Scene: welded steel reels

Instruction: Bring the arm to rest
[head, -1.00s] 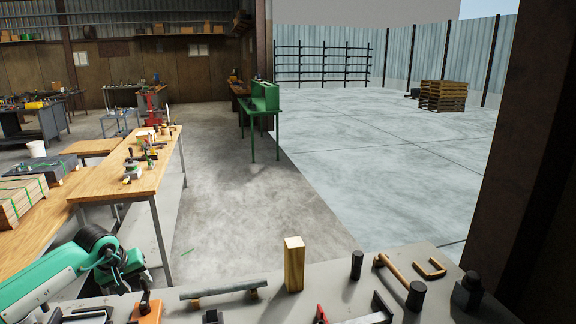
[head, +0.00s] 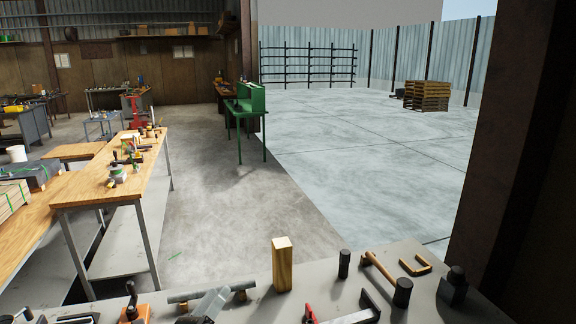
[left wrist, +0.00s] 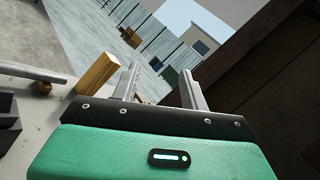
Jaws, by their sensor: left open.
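My left gripper (head: 212,304) shows only in part at the bottom edge of the head view, as a light grey finger in front of a round steel bar (head: 190,295). In the left wrist view the left gripper (left wrist: 160,85) has its two silver fingers spread apart with nothing between them. Its green body fills the bottom of that view. An upright wooden block (head: 282,265) stands on the grey bench to the right of the gripper; it also shows beside the left finger in the left wrist view (left wrist: 97,73). My right gripper is in no view.
A wooden-topped table (head: 75,190) stands at left. Open floor lies beyond.

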